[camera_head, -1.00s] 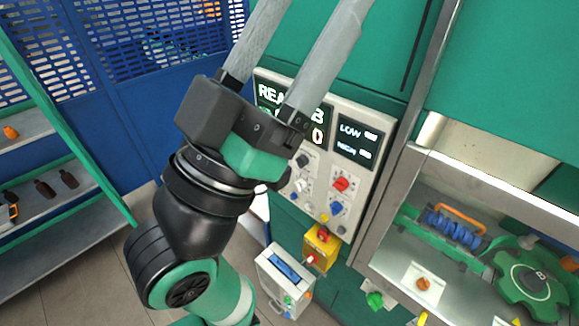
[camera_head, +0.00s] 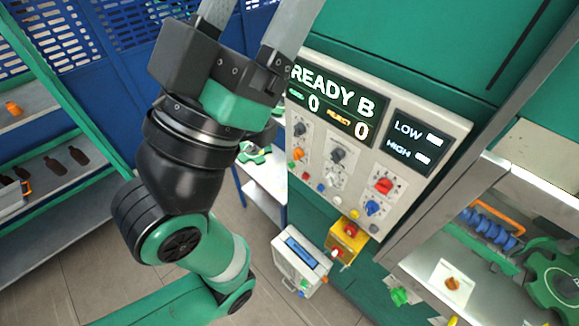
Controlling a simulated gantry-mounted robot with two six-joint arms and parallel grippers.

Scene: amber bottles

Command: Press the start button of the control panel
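The control panel (camera_head: 448,124) is a pale tilted board on the green machine. Its display (camera_head: 338,101) reads "READY B" above zeros, and a smaller display shows LOW and HIGH. I cannot read which is the start button. My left gripper (camera_head: 252,22) is left of the panel and overlaps its left edge in the picture. Its two grey fingers are apart with nothing visible between them; the tips are cut off above. My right gripper is not in view.
A yellow box (camera_head: 346,245) with a red button hangs under the panel. A white box (camera_head: 301,262) with a blue screen stands below. A metal-framed bay (camera_head: 440,203) is at right. Shelves (camera_head: 60,205) with bottles stand at left. Floor shows between.

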